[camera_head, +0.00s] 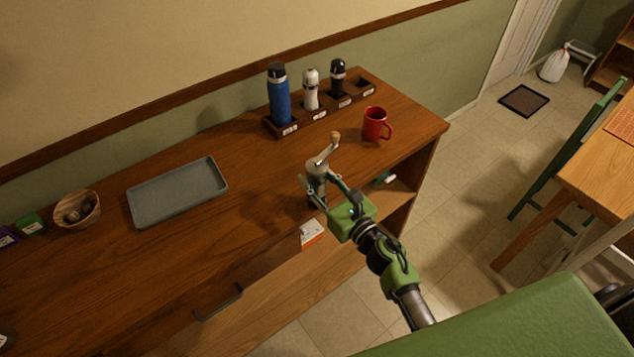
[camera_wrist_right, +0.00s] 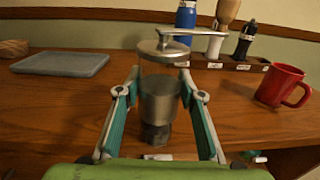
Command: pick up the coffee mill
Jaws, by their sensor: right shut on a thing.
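The coffee mill (camera_head: 317,168) is a grey metal grinder with a crank handle and a wooden knob. It stands upright near the front edge of the wooden counter in the head view. My right gripper (camera_head: 324,194) is shut on its body from the front. In the right wrist view the mill (camera_wrist_right: 158,95) sits between the two fingers of my right gripper (camera_wrist_right: 160,103), with its crank above them. Whether the mill's base touches the counter is hard to tell. My left gripper is not in view.
A red mug (camera_head: 375,124) stands right of the mill. Behind are a wooden rack (camera_head: 284,130) with a blue bottle (camera_head: 279,97), a white grinder (camera_head: 310,90) and a black grinder (camera_head: 338,78). A grey tray (camera_head: 178,192) and wooden bowl (camera_head: 77,210) lie left. Counter between tray and mill is clear.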

